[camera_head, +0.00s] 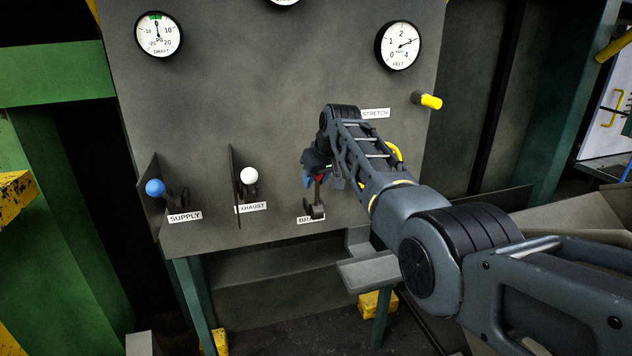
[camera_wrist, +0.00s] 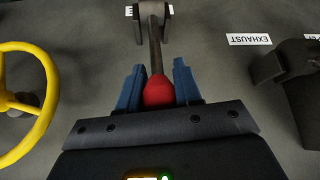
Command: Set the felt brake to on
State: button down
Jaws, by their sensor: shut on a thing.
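The brake lever stands at the lower right of the grey panel, above a partly covered label that reads "BRA" (camera_head: 306,220). Its dark base (camera_head: 316,209) shows in the head view, while most of its knob is hidden by my gripper (camera_head: 318,176). In the wrist view the lever's red knob (camera_wrist: 158,92) sits between the two blue fingers of my gripper (camera_wrist: 159,88), which is shut on it. The dark shaft (camera_wrist: 154,45) runs from the knob to its pivot at the top of that view.
The exhaust lever with a white knob (camera_head: 249,175) and supply lever with a blue knob (camera_head: 155,187) stand to the left. A yellow handwheel (camera_wrist: 40,105) is beside my gripper in the wrist view. The felt gauge (camera_head: 398,46) is above.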

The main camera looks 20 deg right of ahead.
jog(key=shift+w+f+g, duration=0.1)
jog(key=shift+f+g, duration=0.3)
jog(key=c, duration=1.1)
grip_release()
jog(key=shift+w, duration=0.1)
jog(key=o, duration=0.3)
jog(key=shift+r, duration=0.15)
jog(key=shift+r, duration=0.1)
jog(key=shift+v, duration=3.8)
